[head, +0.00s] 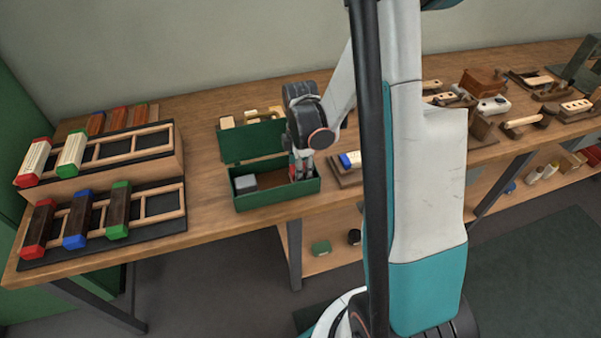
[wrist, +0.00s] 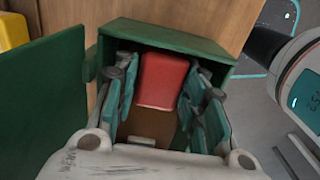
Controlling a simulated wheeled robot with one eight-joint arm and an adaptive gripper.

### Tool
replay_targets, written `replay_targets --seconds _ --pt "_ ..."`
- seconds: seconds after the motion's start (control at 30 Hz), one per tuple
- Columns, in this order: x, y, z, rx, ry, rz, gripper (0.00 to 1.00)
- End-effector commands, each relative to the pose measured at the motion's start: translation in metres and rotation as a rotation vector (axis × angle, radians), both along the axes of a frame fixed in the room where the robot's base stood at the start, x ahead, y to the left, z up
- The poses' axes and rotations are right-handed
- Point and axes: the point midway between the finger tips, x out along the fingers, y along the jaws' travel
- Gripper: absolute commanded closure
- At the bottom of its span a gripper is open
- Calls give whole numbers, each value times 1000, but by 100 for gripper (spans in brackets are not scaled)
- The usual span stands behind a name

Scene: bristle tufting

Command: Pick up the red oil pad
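The red oil pad (wrist: 163,80) is a red block with rounded corners inside the green box (wrist: 165,38) in the wrist view. My gripper (wrist: 166,105) reaches down into the box with its fingers apart, one on each side of the pad. Narrow gaps seem to show beside the pad; I cannot tell whether either finger touches it. In the head view my gripper (head: 302,172) is in the right part of the green box (head: 277,200), and it mostly hides the pad there.
The box's lid (head: 252,142) stands open at the back. A grey block (head: 245,182) lies in the box's left part. Racks with coloured-ended blocks (head: 73,153) stand at left. A board with a blue-and-white piece (head: 349,160) is just right of the box.

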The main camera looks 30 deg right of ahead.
Motion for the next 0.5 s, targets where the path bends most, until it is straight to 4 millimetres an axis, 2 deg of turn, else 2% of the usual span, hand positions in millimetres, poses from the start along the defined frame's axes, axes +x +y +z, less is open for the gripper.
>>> replay_targets --seconds 0.33,0.5 --pt "0 0 0 0 0 0 86" --pt "0 0 7 0 0 0 86"
